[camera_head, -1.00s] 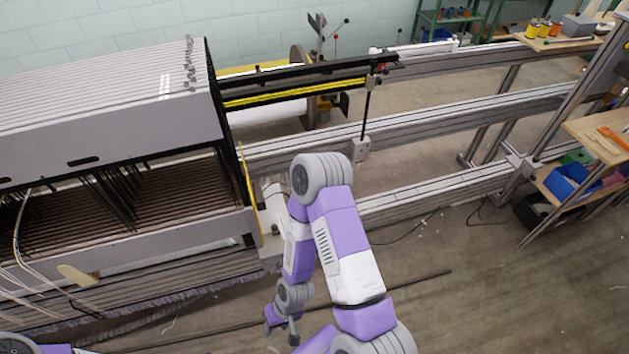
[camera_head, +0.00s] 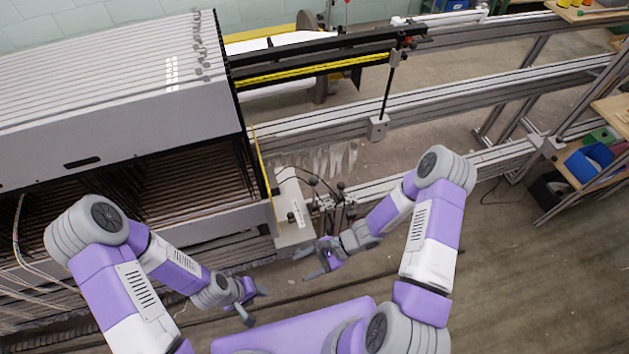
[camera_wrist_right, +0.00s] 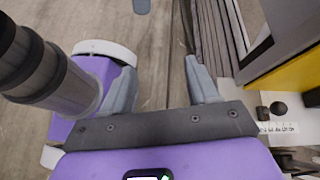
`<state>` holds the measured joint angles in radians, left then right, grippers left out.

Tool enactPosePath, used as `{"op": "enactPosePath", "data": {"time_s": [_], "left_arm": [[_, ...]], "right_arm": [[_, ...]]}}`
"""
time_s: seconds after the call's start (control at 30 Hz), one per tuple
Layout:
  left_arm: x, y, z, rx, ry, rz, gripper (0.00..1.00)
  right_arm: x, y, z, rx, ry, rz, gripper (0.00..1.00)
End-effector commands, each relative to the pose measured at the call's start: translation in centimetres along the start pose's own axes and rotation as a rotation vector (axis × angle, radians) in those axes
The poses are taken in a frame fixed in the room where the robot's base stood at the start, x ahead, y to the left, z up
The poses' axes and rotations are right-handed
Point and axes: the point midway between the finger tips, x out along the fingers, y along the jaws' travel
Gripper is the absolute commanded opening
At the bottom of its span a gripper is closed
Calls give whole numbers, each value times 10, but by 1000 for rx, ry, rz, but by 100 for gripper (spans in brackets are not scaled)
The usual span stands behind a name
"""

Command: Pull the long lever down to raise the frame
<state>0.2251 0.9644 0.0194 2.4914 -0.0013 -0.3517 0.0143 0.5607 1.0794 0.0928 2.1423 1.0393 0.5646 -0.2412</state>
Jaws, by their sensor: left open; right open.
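A small lever mechanism (camera_head: 328,202) with several thin dark rods and black knobs stands beside a white plate (camera_head: 292,212) at the loom's right end. I cannot tell for sure which rod is the long lever. The plate's corner (camera_wrist_right: 278,128), with a row of numbers and black knobs, shows at the right of the right wrist view. My right gripper (camera_head: 308,264) is open just below the plate, apart from the rods; its jaws (camera_wrist_right: 160,68) look empty in the wrist view. My left gripper (camera_head: 254,303) is open and empty, lower and to the left.
The loom's grey frame stack (camera_head: 110,100) fills the left, with white threads hanging at its edge. Metal rails (camera_head: 500,92) run to the right. A shelf with a blue bin (camera_head: 588,160) stands far right. Open floor (camera_head: 530,270) lies at lower right.

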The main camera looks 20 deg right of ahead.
Motion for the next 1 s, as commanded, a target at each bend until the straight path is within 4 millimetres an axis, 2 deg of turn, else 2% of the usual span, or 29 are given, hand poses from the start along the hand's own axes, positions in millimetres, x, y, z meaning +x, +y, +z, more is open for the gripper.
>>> {"op": "enactPosePath", "data": {"time_s": [0.03, 0.1, 0.23, 0.3, 0.4, 0.5, 0.6, 1.0], "left_arm": [[2, -1, 0, 0, 0, 0, 43], [3, -1, 0, 0, 1, 0, 43], [5, -2, 0, 1, 1, 0, 43], [5, -2, -1, 1, 1, 0, 43], [6, -2, -1, 1, 1, 0, 43], [6, -2, -1, 1, 1, 0, 43], [8, -3, -1, 1, 1, 0, 43], [16, -6, -1, 1, 1, 0, 43]], "right_arm": [[-8, -26, -5, 76, -58, -129, 59], [-26, -65, -11, 160, -137, -322, 59], [-74, -125, -33, 250, -235, -658, 59], [-100, -145, -45, 273, -262, -805, 59], [-129, -162, -58, 288, -283, -953, 59], [-144, -170, -65, 291, -291, -1028, 59], [-144, -180, -65, 291, -294, -1048, 59], [-116, -229, -60, 292, -293, -1044, 59]]}}
